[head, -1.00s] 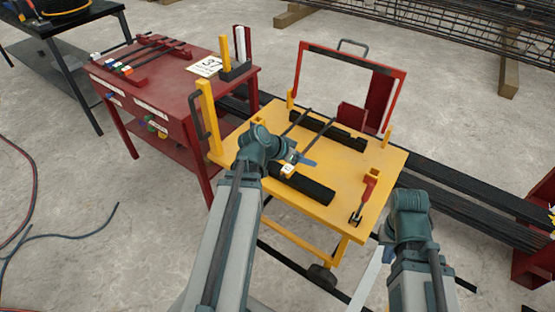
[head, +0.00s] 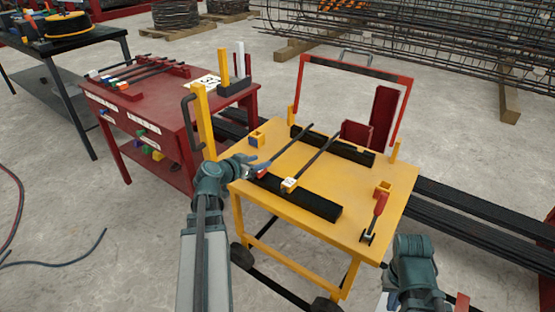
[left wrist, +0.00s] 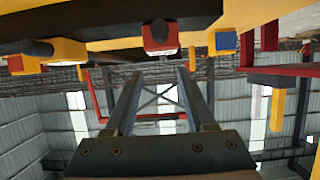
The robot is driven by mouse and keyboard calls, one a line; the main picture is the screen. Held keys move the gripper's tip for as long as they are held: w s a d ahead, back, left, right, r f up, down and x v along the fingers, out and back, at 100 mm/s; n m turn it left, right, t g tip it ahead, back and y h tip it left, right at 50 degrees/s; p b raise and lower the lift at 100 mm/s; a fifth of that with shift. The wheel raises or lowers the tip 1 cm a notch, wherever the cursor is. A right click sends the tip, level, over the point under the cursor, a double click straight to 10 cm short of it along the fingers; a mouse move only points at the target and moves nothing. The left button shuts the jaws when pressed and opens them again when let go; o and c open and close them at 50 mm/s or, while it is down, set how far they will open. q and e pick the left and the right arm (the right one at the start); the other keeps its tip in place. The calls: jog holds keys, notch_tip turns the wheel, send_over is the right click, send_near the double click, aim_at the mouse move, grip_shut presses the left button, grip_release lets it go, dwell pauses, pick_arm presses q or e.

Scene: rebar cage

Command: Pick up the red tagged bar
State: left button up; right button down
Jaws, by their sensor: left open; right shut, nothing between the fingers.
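The red tagged bar (head: 285,152) is a dark rod lying across two black supports on the yellow cart, its red tag at the near end. A second bar (head: 312,161) with a yellow and white tag lies beside it, to the right. My left gripper (head: 254,166) is open and empty at the cart's left edge, close to the red tag. In the left wrist view the red tag (left wrist: 160,42) is ahead of the open fingers (left wrist: 160,74), roughly centred between them and apart from them. My right arm is at lower right; its fingers do not show.
The cart top (head: 330,222) also holds yellow sockets (head: 257,138) and a red-handled clamp (head: 376,214). A yellow post with a dark handle (head: 203,122) stands left of my gripper. A red table (head: 160,105) with several tagged bars is behind left.

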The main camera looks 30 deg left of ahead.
aim_at(274, 157)
pick_arm(q)
jog(key=shift+b+x, duration=0.65)
jog(key=shift+x, duration=1.75)
jog(key=x, duration=0.1)
jog(key=b+x, duration=0.1)
jog(key=x, duration=0.1)
jog(key=b+x, duration=0.1)
jog(key=x, duration=0.1)
jog(key=shift+w+a+f, duration=0.15)
jog(key=shift+a, duration=0.15)
jog(key=shift+c, duration=0.3)
grip_shut()
